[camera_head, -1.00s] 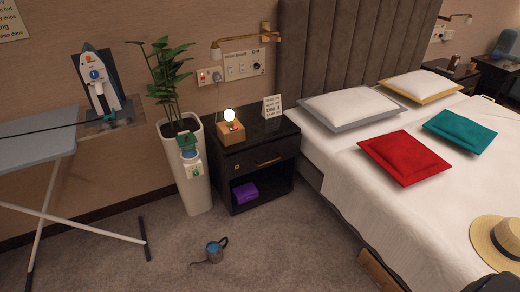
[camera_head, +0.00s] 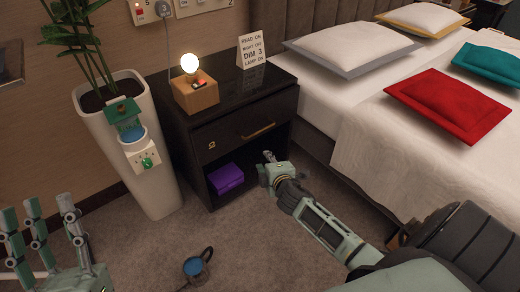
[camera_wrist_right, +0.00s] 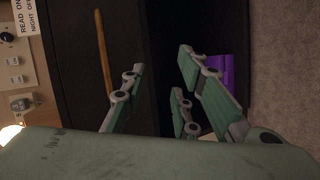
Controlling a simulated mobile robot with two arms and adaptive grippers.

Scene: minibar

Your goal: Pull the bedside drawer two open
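The bedside unit's drawer (camera_head: 225,140) has a dark front with a brass bar handle (camera_head: 258,131). It looks shut. The handle also shows in the right wrist view (camera_wrist_right: 103,65), upright in that picture and to the left of the fingers. My right gripper (camera_head: 268,168) is just below the handle, in front of the open shelf space. In the wrist view its fingers (camera_wrist_right: 160,78) are spread and empty, and one finger overlaps the area near the handle's lower end. I cannot tell whether it touches. My left gripper (camera_head: 36,212) is open and empty at the lower left.
A purple box (camera_head: 226,178) lies in the open shelf under the drawer. A lit lamp (camera_head: 196,92) and a small sign (camera_head: 251,50) stand on top. A tall white planter (camera_head: 150,180) is to the left, a watering can (camera_head: 194,267) on the floor, the bed (camera_head: 370,150) to the right.

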